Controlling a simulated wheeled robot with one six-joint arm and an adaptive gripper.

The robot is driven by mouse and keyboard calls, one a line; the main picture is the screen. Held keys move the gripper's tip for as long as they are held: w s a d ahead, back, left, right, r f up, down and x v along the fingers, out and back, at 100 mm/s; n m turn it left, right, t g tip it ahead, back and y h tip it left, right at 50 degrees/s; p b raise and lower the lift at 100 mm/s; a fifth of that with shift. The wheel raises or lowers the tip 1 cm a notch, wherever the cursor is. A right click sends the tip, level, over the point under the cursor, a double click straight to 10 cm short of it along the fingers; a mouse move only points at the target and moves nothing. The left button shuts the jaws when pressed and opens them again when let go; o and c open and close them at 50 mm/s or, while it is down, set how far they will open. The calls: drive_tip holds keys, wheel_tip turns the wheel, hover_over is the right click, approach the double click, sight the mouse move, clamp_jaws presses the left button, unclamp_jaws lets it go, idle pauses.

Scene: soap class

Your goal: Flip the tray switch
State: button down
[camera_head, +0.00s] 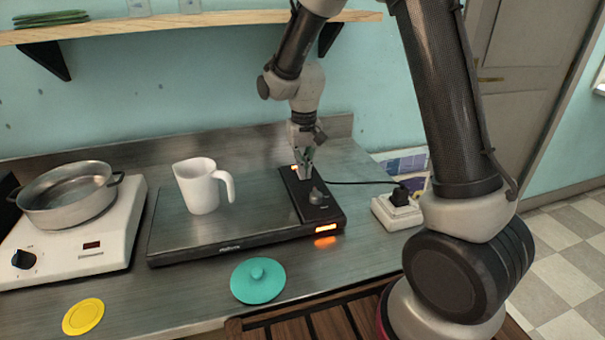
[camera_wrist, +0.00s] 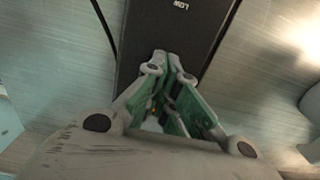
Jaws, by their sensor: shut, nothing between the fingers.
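The warming tray (camera_head: 165,225) is a flat dark slab on the steel counter. A black control strip (camera_head: 327,211) with a round knob (camera_head: 316,196) runs along its right side. An orange light (camera_head: 328,228) glows on the strip's front end. A small orange glow (camera_head: 294,168) shows by the strip's back end; I cannot tell if it is the switch. My gripper (camera_head: 305,172) points down over the back part of the strip. In the wrist view its fingertips (camera_wrist: 172,60) meet over the black strip (camera_wrist: 150,25), near the word LOW. Contact with the switch is hidden.
A white jug (camera_head: 198,190) stands on the tray. A metal pan (camera_head: 68,198) sits on a white hotplate (camera_head: 100,225) at left. A teal lid (camera_head: 258,284) and yellow disc (camera_head: 83,316) lie in front. A white socket block (camera_head: 396,212) with black plug is at right.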

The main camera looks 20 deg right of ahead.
drive_tip(key=shift+r, duration=3.2)
drive_tip(key=shift+s+n, duration=0.2)
drive_tip(key=shift+n, duration=0.1)
drive_tip(key=s, duration=0.1)
drive_tip(key=s+d+f, duration=0.1)
drive_tip(key=shift+s+f+n+g, duration=0.1)
drive_tip(key=shift+s+n+g, duration=0.2)
drive_tip(key=shift+g, duration=0.1)
drive_tip(key=s+d+r+t, duration=0.1)
drive_tip(key=s+d+r, duration=0.3)
drive_tip(key=s, duration=0.3)
drive_tip(key=s+d+r+t, duration=0.2)
drive_tip(key=s+d+r, duration=0.3)
drive_tip(key=s, duration=0.3)
drive_tip(key=s+d+r+m+t, duration=0.1)
drive_tip(key=s+d+r+t, duration=0.1)
drive_tip(key=s+d+r, duration=0.3)
drive_tip(key=s, duration=0.3)
drive_tip(key=shift+r, duration=0.25)
